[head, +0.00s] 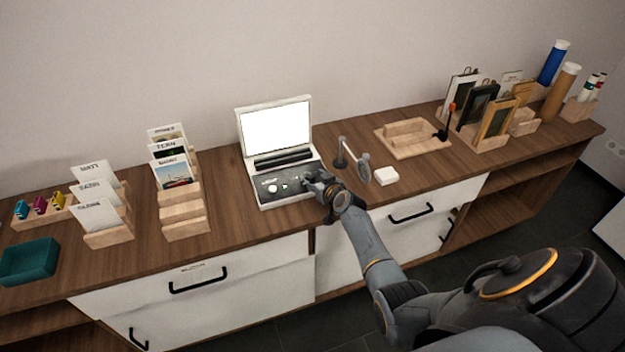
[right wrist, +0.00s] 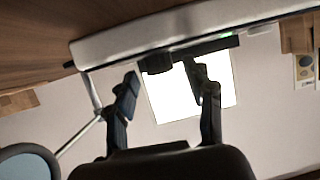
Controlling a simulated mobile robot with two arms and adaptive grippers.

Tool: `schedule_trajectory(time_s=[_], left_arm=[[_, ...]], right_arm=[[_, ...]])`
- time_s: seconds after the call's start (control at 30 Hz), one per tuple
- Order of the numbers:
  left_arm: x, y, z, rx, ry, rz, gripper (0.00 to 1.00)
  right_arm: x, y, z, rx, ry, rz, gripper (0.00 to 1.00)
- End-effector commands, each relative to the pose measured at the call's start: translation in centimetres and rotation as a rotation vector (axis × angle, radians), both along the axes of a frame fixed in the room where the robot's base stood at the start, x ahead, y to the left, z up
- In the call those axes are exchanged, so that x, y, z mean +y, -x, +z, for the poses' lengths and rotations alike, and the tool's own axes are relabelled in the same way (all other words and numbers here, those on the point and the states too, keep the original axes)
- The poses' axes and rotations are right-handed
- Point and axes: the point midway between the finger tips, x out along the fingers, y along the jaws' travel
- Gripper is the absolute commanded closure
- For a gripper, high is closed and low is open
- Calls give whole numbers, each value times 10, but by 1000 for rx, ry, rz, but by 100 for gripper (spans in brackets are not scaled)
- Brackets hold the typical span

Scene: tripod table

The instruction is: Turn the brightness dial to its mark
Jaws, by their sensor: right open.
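The device (head: 257,199) stands near the middle of the counter, with a white frame, a raised blank white screen (head: 276,129) and a dark control panel (head: 285,186) carrying small light controls. The screen also shows in the right wrist view (right wrist: 178,98). My right gripper (head: 313,180) is over the right part of the panel and hides what lies under it. In the right wrist view its two fingers (right wrist: 165,92) are apart. A dark knob-like part (right wrist: 158,62) shows beyond them; I cannot tell if it is the brightness dial or touches a finger. The mark cannot be made out. My left gripper is out of view.
A magnifier on a stand (head: 362,168) and a small white block (head: 385,176) stand close right of my right gripper. A wooden tray (head: 405,150) lies farther right. Card holders (head: 184,212) stand left of the device. The counter in front of them is narrow.

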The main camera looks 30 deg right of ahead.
Motion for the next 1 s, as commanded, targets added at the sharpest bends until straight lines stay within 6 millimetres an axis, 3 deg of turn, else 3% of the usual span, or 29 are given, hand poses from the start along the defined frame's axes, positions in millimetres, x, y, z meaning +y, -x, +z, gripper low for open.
schedule_trajectory(time_s=[0.2, 0.47, 0.73, 1.0], left_arm=[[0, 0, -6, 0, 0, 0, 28], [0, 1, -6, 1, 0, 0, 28], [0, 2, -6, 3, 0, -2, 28], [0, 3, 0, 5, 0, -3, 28]], right_arm=[[-2, -12, -5, 0, 0, 0, 47], [-2, -12, -5, 0, -1, 0, 47], [-2, -12, -5, 0, -1, 0, 98], [-1, -12, -4, 2, -2, -18, 100]])
